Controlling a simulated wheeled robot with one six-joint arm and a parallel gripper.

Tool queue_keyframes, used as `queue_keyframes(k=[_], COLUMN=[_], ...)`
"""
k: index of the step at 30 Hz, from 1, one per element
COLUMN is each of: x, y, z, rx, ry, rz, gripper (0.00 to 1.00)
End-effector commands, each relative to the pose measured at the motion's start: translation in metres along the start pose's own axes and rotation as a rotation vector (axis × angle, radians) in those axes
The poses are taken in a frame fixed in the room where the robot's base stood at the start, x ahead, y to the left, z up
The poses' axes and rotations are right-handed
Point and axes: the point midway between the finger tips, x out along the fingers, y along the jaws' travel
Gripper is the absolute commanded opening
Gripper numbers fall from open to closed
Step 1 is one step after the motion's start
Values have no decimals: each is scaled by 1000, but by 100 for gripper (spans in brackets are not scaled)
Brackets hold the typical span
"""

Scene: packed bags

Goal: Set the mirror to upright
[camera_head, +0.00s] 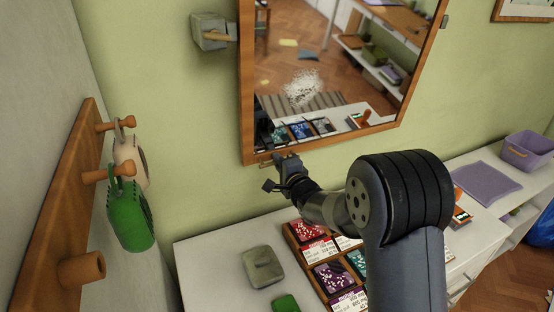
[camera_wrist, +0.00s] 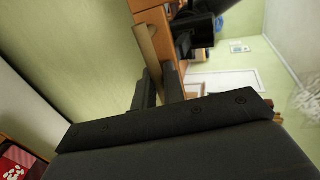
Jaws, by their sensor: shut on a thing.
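The mirror (camera_head: 330,70) has a wooden frame and hangs on the green wall between side mounts. Its glass reflects the floor, shelves and counter; I cannot tell its exact tilt. A thin brass-coloured handle (camera_head: 265,163) sits at the lower left of the frame. My gripper (camera_head: 278,172) is at that lower left corner, shut on the handle. In the wrist view the handle (camera_wrist: 150,45) runs down between the fingers of my gripper (camera_wrist: 158,88), beside the wooden frame (camera_wrist: 168,22). The fingers partly hide its lower end.
A grey block-like mount (camera_head: 208,32) is left of the mirror. A wooden peg rack (camera_head: 60,200) with a green tag-like item (camera_head: 128,215) is on the left wall. Below, the white counter (camera_head: 215,262) holds a display tray of packets (camera_head: 325,262) and a grey-green box (camera_head: 263,267).

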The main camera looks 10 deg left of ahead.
Motion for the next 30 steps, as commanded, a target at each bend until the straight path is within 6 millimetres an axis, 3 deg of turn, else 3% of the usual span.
queue_keyframes(k=[3,9,20,21,24,30], x=[-22,-47,-51,-51,-51,-51], y=[-4,-3,0,0,0,0], z=[0,0,0,0,0,0], rx=[-1,0,0,0,0,0], ry=[1,1,0,0,0,0], rz=[58,130,142,142,142,142], gripper=[0,0,0,13,21,26])
